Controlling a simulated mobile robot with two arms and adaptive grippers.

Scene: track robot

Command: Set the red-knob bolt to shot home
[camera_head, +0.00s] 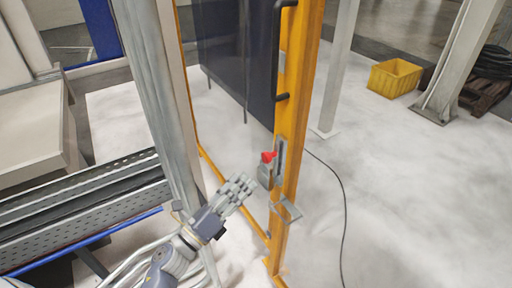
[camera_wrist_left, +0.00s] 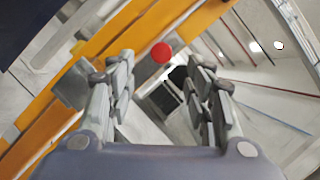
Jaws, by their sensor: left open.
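The bolt's red knob (camera_head: 268,156) sits on a grey bolt plate (camera_head: 279,158) fixed to a yellow post (camera_head: 291,120). My left gripper (camera_head: 247,184) is open and empty, a little to the left of and below the knob in the head view. In the left wrist view the red knob (camera_wrist_left: 161,53) shows beyond and between the open fingertips (camera_wrist_left: 165,75), apart from both. A grey bracket (camera_head: 286,209) sticks out from the post below the bolt. Whether the bolt is home cannot be told. My right gripper is not in view.
A black handle (camera_head: 280,50) runs down the post above the bolt. A yellow crate (camera_head: 394,78) lies back right. A cable crosses open floor.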

